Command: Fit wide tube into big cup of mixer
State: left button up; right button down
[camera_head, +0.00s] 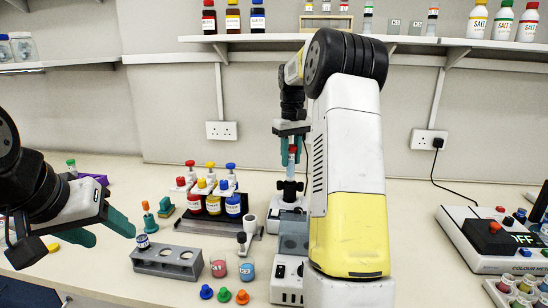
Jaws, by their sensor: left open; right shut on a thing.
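My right gripper (291,148) is shut on an upright tube (291,171) with a red part near its top and a pale blue lower part. The tube is directly above the black cup (290,187) of a small white mixer (286,204). The tube's lower end meets the cup's top in the picture; I cannot tell whether it is inside or just above. My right arm hides the mixer's right side. My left gripper (98,232) is open and empty at the left, its teal fingers apart, left of the grey rack.
Coloured bottles (213,203) stand behind. A grey-and-white device (288,268) sits before the mixer.

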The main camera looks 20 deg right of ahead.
aim_at(291, 171)
jog(key=shift+f, duration=1.35)
dwell(0.7)
jog(key=shift+f, duration=1.3)
jog(key=c, duration=1)
grip_release()
